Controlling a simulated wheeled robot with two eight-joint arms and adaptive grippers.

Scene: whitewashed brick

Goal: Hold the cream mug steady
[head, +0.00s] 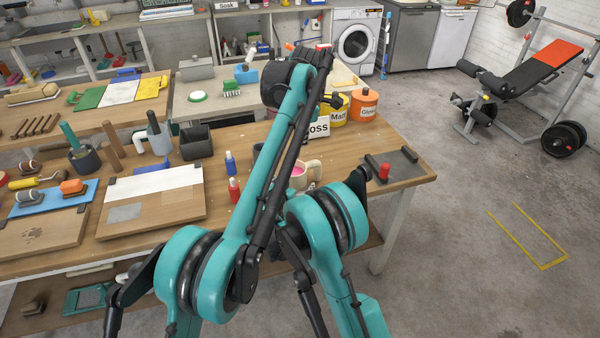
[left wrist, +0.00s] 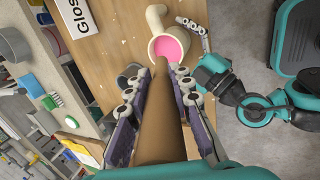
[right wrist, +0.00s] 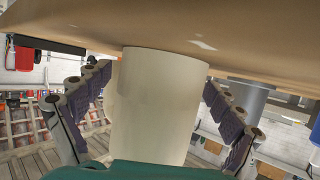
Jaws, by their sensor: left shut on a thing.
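The cream mug (head: 305,175) stands on the workbench with pink inside. It also shows in the left wrist view (left wrist: 158,62), its handle pointing away from my left gripper. In the right wrist view the mug (right wrist: 158,105) stands between the fingers of my right gripper (right wrist: 158,92). Those fingers are spread, with a gap on the mug's left side. My left gripper (left wrist: 160,95) is shut on a brown rod (left wrist: 160,125), its far end close to the mug's rim in that view. In the head view my arms hide both grippers.
A Gloss sign (head: 319,128) and orange and yellow pots (head: 363,105) stand behind the mug. Red (head: 234,190) and blue (head: 230,162) bottles stand left of it. A dark tray (head: 398,166) with a red item lies to the right, near the bench edge.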

